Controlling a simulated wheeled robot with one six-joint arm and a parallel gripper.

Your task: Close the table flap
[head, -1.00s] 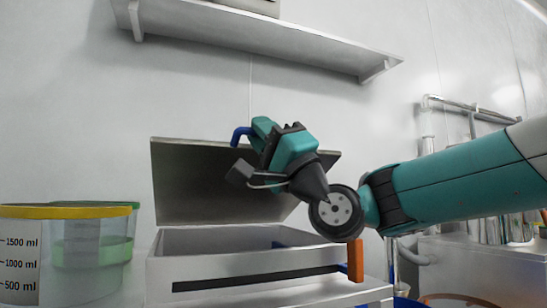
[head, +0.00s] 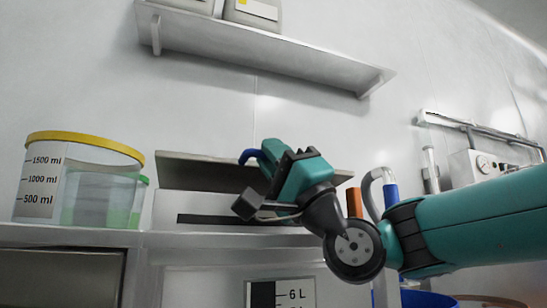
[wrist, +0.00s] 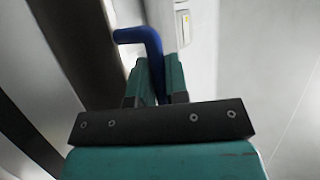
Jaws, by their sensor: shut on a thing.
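The table flap (head: 195,172) is a grey panel along the back of a white box-like housing (head: 168,206) with a dark slot in its front. It is tilted low over the housing; whether its front edge touches the housing is hard to tell. A blue bent handle (head: 249,156) shows at the flap's upper edge. My gripper (head: 266,162) is shut on this handle and hides part of the flap. In the wrist view the blue handle (wrist: 146,40) stands between the two teal fingers (wrist: 160,88).
An orange upright piece (head: 354,202) stands at the housing's right end. A yellow-rimmed beaker (head: 38,180) and a green-tinted container (head: 100,200) stand on the left. A shelf (head: 265,55) hangs above. Pipes and a white unit (head: 485,165) are at right.

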